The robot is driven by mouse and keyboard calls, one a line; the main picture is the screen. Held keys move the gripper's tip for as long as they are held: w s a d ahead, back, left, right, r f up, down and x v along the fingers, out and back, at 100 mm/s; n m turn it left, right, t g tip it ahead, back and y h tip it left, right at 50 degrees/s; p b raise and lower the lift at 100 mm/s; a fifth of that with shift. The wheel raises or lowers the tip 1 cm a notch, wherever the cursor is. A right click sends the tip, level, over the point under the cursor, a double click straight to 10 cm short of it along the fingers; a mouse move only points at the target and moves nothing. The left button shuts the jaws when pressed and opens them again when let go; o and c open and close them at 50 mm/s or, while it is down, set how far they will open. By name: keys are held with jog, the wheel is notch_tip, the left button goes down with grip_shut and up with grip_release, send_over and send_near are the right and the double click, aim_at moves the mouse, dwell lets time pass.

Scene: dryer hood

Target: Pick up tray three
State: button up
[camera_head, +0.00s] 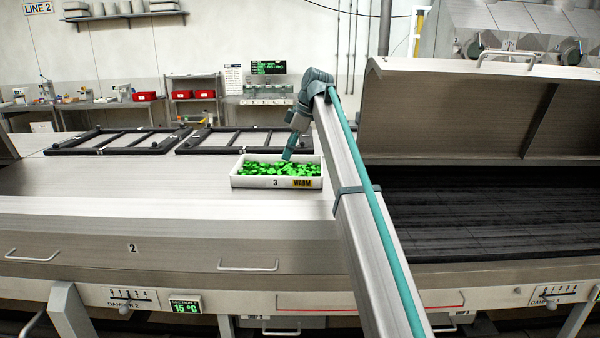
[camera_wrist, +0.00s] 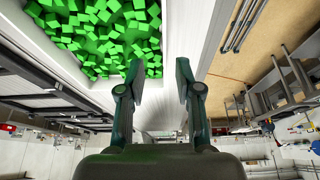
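Tray three (camera_head: 248,182) is a white rectangular tray filled with bright green cubes (camera_head: 270,168). Its front bears a "3" and an orange "WARM" label. It sits level on the metal top of the dryer. My gripper (camera_head: 288,155) points down at the tray's back side, near its middle. In the wrist view my gripper (camera_wrist: 159,70) is open, with a clear gap between its two fingers. The green cubes (camera_wrist: 95,35) lie toward the left finger, and the white tray wall (camera_wrist: 172,30) shows ahead of the gap. I cannot tell whether a finger touches the tray.
A raised metal hood (camera_head: 460,105) stands right of my arm over a dark bed (camera_head: 490,205). Black frames (camera_head: 115,140) lie on the dryer top behind and left of the tray. The metal top (camera_head: 130,185) left of the tray is clear.

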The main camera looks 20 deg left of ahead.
aim_at(275, 178)
jog(key=p+x, duration=0.1)
jog(key=x, duration=0.4)
jog(key=shift+s+a, duration=0.15)
jog(key=shift+s, duration=0.05)
jog(key=p+x, duration=0.2)
jog(key=x, duration=0.1)
jog(key=p+x, duration=0.1)
jog(key=shift+s+f, duration=0.1)
jog(key=shift+s, duration=0.2)
jog(key=shift+a+f, duration=0.2)
jog(key=shift+f, duration=0.25)
grip_shut()
jog(key=shift+r, duration=0.1)
